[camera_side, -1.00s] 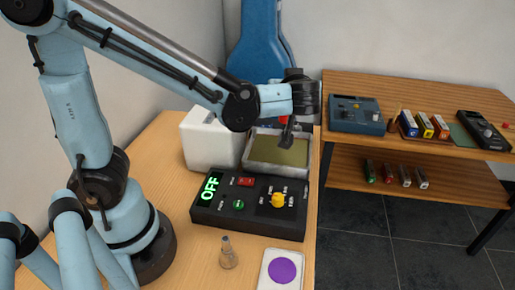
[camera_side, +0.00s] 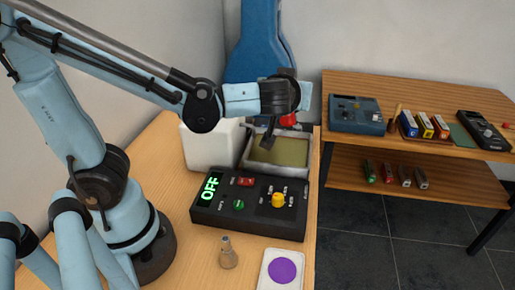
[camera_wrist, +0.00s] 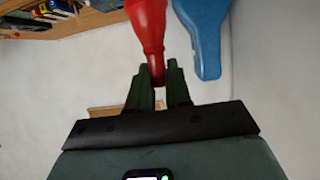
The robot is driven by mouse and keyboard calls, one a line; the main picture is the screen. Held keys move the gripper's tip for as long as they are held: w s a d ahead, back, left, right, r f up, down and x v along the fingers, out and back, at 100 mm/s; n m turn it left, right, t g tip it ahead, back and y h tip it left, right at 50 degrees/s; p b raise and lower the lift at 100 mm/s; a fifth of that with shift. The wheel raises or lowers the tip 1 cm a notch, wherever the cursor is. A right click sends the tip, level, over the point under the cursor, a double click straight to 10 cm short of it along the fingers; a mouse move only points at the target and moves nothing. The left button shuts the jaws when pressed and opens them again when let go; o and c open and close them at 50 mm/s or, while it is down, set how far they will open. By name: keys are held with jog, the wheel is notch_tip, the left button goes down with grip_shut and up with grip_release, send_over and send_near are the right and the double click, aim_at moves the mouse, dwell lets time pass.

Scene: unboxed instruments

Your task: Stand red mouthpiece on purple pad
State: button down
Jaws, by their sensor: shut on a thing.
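The red mouthpiece (camera_wrist: 148,28) is held between the two dark fingers of my gripper (camera_wrist: 158,68) in the wrist view. Its narrow end is in the jaws and its wider part extends past the top edge of that view. In the side view a small red part of it (camera_side: 288,119) shows beside my wrist, above the metal tray; the fingers are mostly hidden there. The purple pad (camera_side: 283,270) is a round disc on a white plate at the front edge of the table, bare and well away from my gripper.
A black control box (camera_side: 252,207) reading OFF stands between the tray (camera_side: 305,165) and the pad. A white box (camera_side: 207,147) and a blue case (camera_side: 257,45) are behind. A wooden shelf (camera_side: 440,90) holds instruments.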

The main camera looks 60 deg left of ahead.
jog(key=shift+w+a+f+n+g+y, duration=0.15)
jog(key=shift+w+a+n+g+y, duration=0.25)
jog(key=shift+n+g, duration=0.2)
jog(key=shift+w+a+f+n+g+y, duration=0.15)
jog(key=shift+a+n+g+y, duration=0.1)
jog(key=shift+n+g+y, duration=0.3)
jog(key=shift+w+a+f+n+g+y, duration=0.1)
jog(key=shift+a+f+n+g+y, duration=0.25)
jog(key=shift+f+n+g, duration=0.65)
jog(key=shift+w+a+f+n+g+y, duration=0.15)
jog(key=shift+f+n+g+y, duration=0.25)
jog(key=shift+n+g, duration=1.15)
jog(key=shift+a+f+n+g+y, duration=0.35)
jog(key=shift+f+n+g, duration=0.35)
jog(key=shift+n+g, duration=0.55)
jog(key=shift+f, duration=0.1)
jog(key=shift+f, duration=4.7)
jog(key=shift+f, duration=0.15)
